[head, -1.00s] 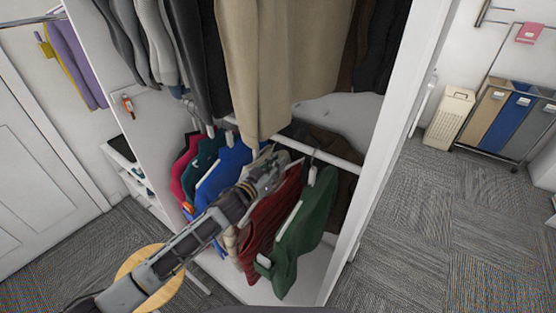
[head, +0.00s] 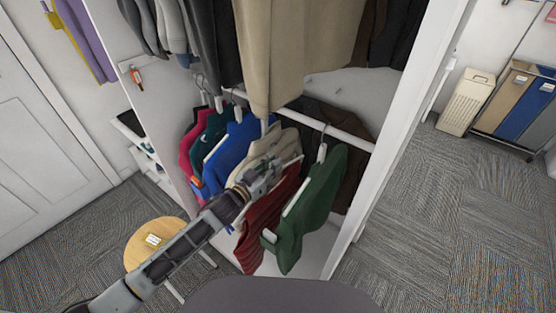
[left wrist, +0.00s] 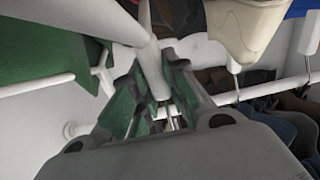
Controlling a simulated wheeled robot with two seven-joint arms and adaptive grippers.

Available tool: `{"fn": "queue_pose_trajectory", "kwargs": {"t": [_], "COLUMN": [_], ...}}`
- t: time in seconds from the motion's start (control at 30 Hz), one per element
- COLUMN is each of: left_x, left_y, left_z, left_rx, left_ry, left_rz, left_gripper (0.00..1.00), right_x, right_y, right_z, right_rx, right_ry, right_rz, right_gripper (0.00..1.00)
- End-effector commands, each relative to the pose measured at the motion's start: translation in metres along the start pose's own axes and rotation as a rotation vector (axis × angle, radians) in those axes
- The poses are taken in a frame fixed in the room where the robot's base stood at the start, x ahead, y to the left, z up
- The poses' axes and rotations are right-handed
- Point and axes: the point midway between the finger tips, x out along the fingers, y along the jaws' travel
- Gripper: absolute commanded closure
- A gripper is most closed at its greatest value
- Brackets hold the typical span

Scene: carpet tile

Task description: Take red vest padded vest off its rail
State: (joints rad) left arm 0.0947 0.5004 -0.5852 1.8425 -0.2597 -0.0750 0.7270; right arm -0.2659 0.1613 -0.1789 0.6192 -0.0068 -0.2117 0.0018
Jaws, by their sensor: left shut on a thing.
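The red padded vest (head: 265,225) hangs in the wardrobe between a beige garment and a green one. My left gripper (head: 265,172) is at the vest's top in the head view and covers part of it. In the left wrist view the gripper (left wrist: 160,108) is shut around a white hanger part (left wrist: 152,72). The white rail (head: 338,130) runs above and behind the gripper. Whether the vest's hanger hook touches the rail is hidden. My right gripper is not in view.
The green garment (head: 312,205) hangs close on the vest's right. Beige (head: 262,145) and blue (head: 238,145) garments hang on its left. Long coats (head: 290,50) hang above. A white side panel (head: 400,130) bounds the right. A round stool (head: 150,240) stands at lower left.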

Motion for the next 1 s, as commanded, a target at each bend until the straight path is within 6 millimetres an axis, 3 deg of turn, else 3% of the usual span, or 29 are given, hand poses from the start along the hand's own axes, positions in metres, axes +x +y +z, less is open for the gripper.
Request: {"fn": "queue_pose_trajectory", "kwargs": {"t": [0.4, 1.0], "left_x": [-0.049, -0.099], "left_y": [0.000, 0.000], "left_z": [0.003, 0.005], "left_rx": [0.000, 0.001], "left_ry": [0.001, 0.002], "left_rz": [0.001, 0.000], "left_gripper": [1.00, 1.00], "right_x": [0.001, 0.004], "right_y": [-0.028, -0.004], "right_z": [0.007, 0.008], "right_rx": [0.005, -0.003], "right_ry": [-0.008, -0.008], "right_rz": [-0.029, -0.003], "right_gripper": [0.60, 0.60]}}
